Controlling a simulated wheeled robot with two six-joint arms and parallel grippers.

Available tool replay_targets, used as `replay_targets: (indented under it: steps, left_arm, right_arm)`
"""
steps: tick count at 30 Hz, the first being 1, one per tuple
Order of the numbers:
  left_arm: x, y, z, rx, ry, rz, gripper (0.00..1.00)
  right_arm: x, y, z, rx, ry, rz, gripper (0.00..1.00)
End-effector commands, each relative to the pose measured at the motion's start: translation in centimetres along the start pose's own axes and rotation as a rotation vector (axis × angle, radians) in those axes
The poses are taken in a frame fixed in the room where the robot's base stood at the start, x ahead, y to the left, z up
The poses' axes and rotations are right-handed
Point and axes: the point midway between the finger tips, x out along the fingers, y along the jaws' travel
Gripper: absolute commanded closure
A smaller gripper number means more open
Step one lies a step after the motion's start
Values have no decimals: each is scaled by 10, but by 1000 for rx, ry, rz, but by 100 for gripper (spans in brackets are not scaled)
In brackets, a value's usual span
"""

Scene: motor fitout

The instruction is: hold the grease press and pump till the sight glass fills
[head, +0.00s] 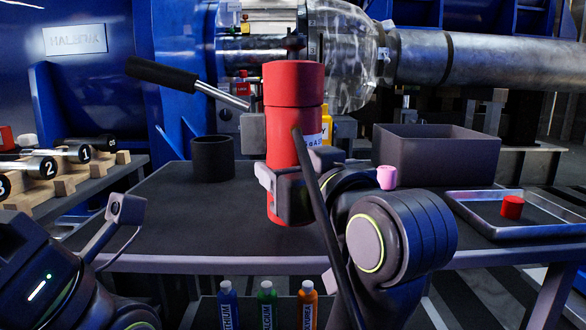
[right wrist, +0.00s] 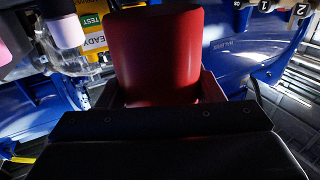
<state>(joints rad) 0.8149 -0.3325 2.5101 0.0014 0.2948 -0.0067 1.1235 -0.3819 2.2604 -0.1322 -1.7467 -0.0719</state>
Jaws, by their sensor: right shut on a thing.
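The grease press is a red cylinder (head: 292,85) with a label on its side, upright in the head view above the dark table. Its pump lever (head: 160,75) has a black grip and sticks out to the upper left. My right gripper (head: 285,192) is shut around the lower part of the press. In the right wrist view the red body (right wrist: 158,55) fills the space in front of the jaws. My left gripper (head: 125,208) is at the lower left, apart from the lever; its jaw opening is not clear. I cannot make out a sight glass or its level.
A dark cup (head: 212,158) and an open grey box (head: 440,150) stand on the table. A metal tray (head: 470,215) with a red cap (head: 512,207) is at right. Numbered handles (head: 45,167) lie on wooden racks at left. Several bottles (head: 267,305) stand below. A clear housing (head: 350,60) is behind.

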Motion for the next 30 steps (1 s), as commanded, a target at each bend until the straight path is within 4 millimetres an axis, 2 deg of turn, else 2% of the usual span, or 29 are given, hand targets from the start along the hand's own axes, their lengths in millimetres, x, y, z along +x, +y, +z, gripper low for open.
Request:
replay_targets:
  steps: [30]
  left_arm:
    - [-18,-4,-9,-1,0,-2,65]
  right_arm:
    - [-1,-1,22,0,11,-1,81]
